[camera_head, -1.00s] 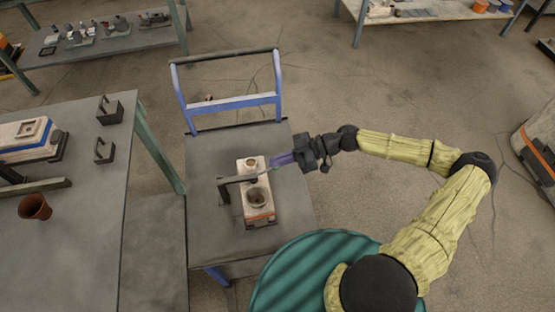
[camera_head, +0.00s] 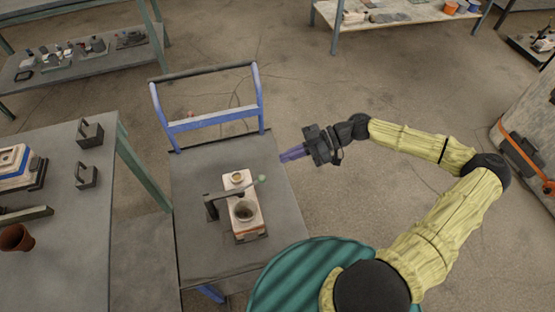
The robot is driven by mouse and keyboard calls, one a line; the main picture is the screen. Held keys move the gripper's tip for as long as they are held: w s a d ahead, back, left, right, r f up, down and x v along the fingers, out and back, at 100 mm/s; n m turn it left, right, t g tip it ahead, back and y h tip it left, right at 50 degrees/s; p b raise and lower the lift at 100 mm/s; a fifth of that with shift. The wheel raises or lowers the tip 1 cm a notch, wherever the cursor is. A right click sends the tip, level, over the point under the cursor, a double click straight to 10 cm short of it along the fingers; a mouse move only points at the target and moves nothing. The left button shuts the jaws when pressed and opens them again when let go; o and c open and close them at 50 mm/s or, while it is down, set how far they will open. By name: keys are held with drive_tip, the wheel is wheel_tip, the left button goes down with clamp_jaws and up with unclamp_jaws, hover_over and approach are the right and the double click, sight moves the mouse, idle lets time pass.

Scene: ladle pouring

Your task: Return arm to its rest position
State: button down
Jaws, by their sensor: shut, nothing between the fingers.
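My gripper (camera_head: 284,157) has purple fingers and a dark body. It is shut and empty, over the right edge of the cart, to the right of the ladle. My arm, in a yellow sleeve, reaches in from the lower right and bends at a dark elbow. The ladle (camera_head: 240,188) lies across the mold block, its handle end with a pale green tip pointing at my gripper and its dark end at the left. A clear gap separates my fingers from the tip. The light mold block (camera_head: 247,222), with round cups on top, stands on the cart (camera_head: 200,165).
A grey table (camera_head: 70,240) at the left holds a brown pot (camera_head: 16,238), dark weights (camera_head: 89,134) and another mold (camera_head: 15,165). The cart's blue handle (camera_head: 213,119) rises at its far edge. Shelves stand at the back. The floor right of the cart is open.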

idle(0.6)
drive_tip(key=s+d+m+g+h+p, duration=0.2)
drive_tip(key=s+m+h+p, duration=0.2)
drive_tip(key=s+m+h, duration=0.4)
drive_tip(key=s+d+r+m+t+h+p, duration=0.1)
drive_tip(key=d+r+m+t+h+p, duration=0.1)
drive_tip(key=r+m, duration=0.3)
drive_tip(key=s+d+r+m+t+h+p, duration=0.1)
drive_tip(key=d+r+m+t+h+p, duration=0.2)
drive_tip(key=r, duration=1.1)
drive_tip(key=d+m+t+h, duration=0.1)
drive_tip(key=d+m+t, duration=0.1)
drive_tip(key=m, duration=0.1)
drive_tip(key=shift+d+r, duration=0.15)
drive_tip(key=shift+r, duration=0.1)
drive_tip(key=shift+s, duration=0.1)
